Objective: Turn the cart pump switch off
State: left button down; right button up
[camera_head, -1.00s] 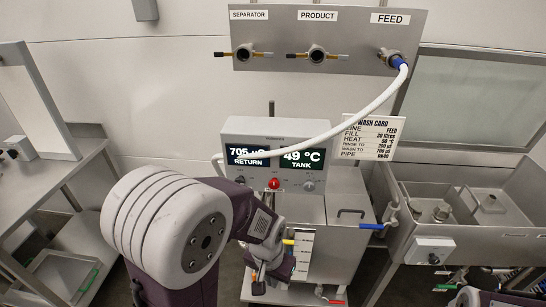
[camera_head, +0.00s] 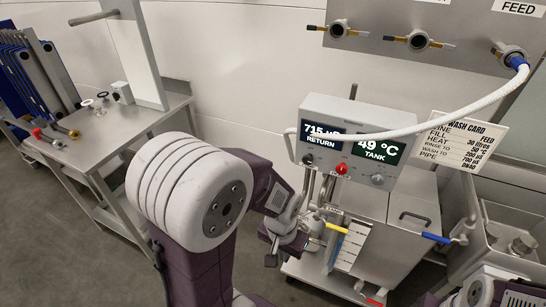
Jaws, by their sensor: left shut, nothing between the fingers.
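The cart (camera_head: 415,215) is a steel unit with a grey control box (camera_head: 350,112) on top. The box face has two lit displays, reading about 715 RETURN and 49 °C TANK. Below them are a red button or lamp (camera_head: 342,169), a grey knob (camera_head: 377,180) at right and a small knob (camera_head: 307,160) at left. I cannot tell which one is the pump switch. My left gripper (camera_head: 310,230) is shut and empty, below the box in front of the cart's pipes, close to a yellow-handled valve (camera_head: 337,228).
A white hose (camera_head: 440,125) runs from the FEED port (camera_head: 512,55) across the box's front. A blue-handled valve (camera_head: 437,238) sticks out at the cart's right. A wash card (camera_head: 462,138) hangs behind. A steel table (camera_head: 115,130) stands at left; floor is clear between.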

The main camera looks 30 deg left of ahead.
aim_at(307, 159)
jog(key=j+u, duration=0.1)
jog(key=u, duration=0.65)
